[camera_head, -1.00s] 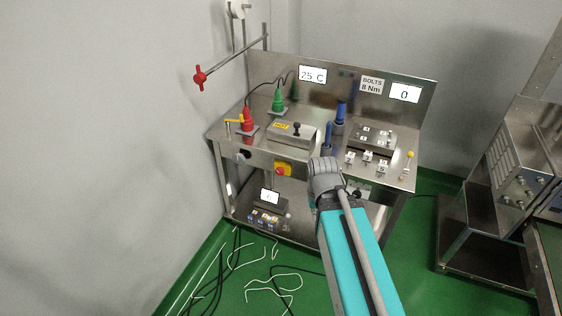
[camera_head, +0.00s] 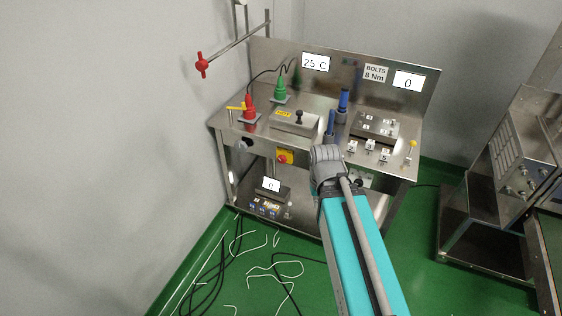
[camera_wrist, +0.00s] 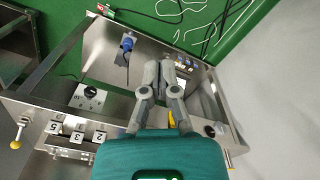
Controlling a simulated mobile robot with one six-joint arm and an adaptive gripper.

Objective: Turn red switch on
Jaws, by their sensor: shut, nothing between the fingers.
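The red switch (camera_head: 282,158) is a round red knob on a yellow box (camera_head: 291,154) on the front of the steel bench, below the work surface. In the head view it stands clear, left of my arm's grey joint. In the wrist view only a sliver of the yellow box (camera_wrist: 171,120) shows beside my gripper, and the red knob is hidden. My gripper (camera_wrist: 161,70) is shut and empty, its fingertips together in front of the bench. In the head view my fingers are hidden behind my arm. I cannot tell whether the switch is on.
The bench top (camera_head: 226,120) holds red and green cones, blue-handled tools and a metal block marked HOT (camera_head: 296,122). A lower shelf holds a small display (camera_head: 271,185). Cables (camera_head: 213,262) lie on the green floor. Another steel machine (camera_head: 520,155) stands at right.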

